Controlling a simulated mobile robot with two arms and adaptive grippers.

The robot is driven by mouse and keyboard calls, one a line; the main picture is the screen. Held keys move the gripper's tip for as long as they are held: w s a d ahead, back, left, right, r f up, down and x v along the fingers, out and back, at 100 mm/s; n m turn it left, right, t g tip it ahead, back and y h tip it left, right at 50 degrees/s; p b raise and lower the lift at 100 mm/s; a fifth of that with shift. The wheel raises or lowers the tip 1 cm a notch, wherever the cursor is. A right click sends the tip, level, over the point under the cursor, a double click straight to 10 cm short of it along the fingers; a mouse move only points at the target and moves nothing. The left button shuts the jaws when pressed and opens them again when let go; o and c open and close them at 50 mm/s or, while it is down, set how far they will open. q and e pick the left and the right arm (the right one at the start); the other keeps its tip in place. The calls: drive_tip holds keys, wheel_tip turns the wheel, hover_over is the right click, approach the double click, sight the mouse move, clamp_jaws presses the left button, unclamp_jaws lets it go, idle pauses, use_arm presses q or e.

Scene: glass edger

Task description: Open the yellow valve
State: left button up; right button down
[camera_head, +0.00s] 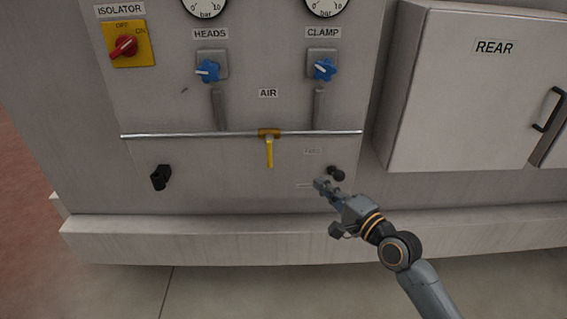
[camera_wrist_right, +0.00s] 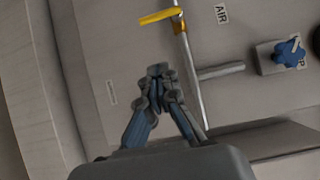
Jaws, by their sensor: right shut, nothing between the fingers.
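The yellow valve handle (camera_head: 269,153) hangs straight down from a brass-coloured body (camera_head: 269,133) on the horizontal air pipe, below the AIR label. In the right wrist view the yellow handle (camera_wrist_right: 205,13) shows at the top, beyond and apart from my fingers. My right gripper (camera_head: 322,184) is shut and empty, to the right of and below the handle, in front of the panel's lower part. In the wrist view its fingertips (camera_wrist_right: 158,70) meet with nothing between them. My left gripper is not in view.
The metal pipe (camera_head: 200,134) crosses the panel. Blue knobs (camera_head: 208,71) and (camera_head: 324,69) and a red isolator switch (camera_head: 124,47) sit higher. A black fitting (camera_head: 161,177) is at lower left, another black knob (camera_head: 337,174) near my gripper. A ledge (camera_head: 200,241) juts out below.

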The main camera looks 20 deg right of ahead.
drive_tip(key=p, duration=0.2)
approach(270, 152)
drive_tip(key=w+d+f, duration=0.2)
drive_tip(key=w+d, duration=0.1)
drive_tip(key=w, duration=0.3)
drive_tip(key=a, duration=0.2)
drive_tip(key=w+a+p, duration=0.1)
drive_tip(key=shift+a+f, duration=0.3)
